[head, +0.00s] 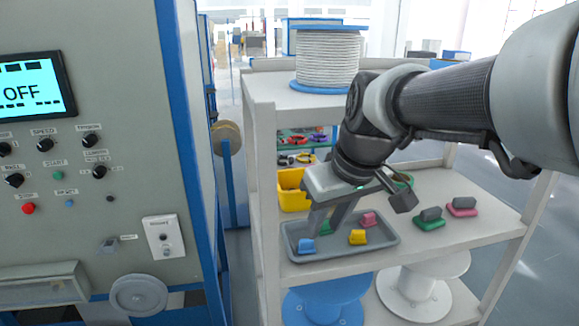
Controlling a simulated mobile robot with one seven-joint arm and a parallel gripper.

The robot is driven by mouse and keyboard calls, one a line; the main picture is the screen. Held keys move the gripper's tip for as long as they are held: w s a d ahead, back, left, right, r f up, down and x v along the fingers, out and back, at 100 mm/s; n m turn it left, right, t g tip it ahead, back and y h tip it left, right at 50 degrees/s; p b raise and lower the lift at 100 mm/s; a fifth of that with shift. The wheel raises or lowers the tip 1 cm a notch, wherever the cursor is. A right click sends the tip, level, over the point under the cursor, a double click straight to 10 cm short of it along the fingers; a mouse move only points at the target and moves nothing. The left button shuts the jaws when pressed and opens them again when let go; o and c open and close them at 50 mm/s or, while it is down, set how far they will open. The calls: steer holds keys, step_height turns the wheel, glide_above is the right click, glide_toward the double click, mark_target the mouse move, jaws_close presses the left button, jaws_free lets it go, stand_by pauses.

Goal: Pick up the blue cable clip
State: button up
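The blue cable clip (307,247) lies in the front left corner of a grey tray (345,254) on the middle shelf. My gripper (324,233) points down over the left part of the tray, with its two fingers apart. One fingertip is just above and behind the blue clip in the picture; I cannot tell if it touches. No clip is visibly held. A green clip (326,227) shows partly behind the fingers. A yellow clip (357,238) and a pink clip (369,219) lie further right in the tray.
Right of the tray, a green clip (429,222) and a pink clip (462,210), each with a grey part, sit on the shelf (480,233). A yellow bin (292,190) is behind the tray. A shelf post (262,200) and control cabinet (100,180) stand left.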

mark_target(307, 240)
steer(key=shift+w+a+f+n, duration=0.15)
steer(key=shift+w+a+f, duration=0.2)
steer(key=shift+w, duration=0.2)
steer(key=shift+w+a+f+n, duration=0.2)
steer(key=shift+w+a, duration=0.15)
steer(key=shift+w, duration=0.15)
steer(key=x, duration=0.6)
steer(key=shift+w+a+f+p, duration=0.1)
steer(key=shift+w+f+p, duration=0.15)
steer(key=shift+f+p, duration=0.05)
steer(key=c, duration=0.7)
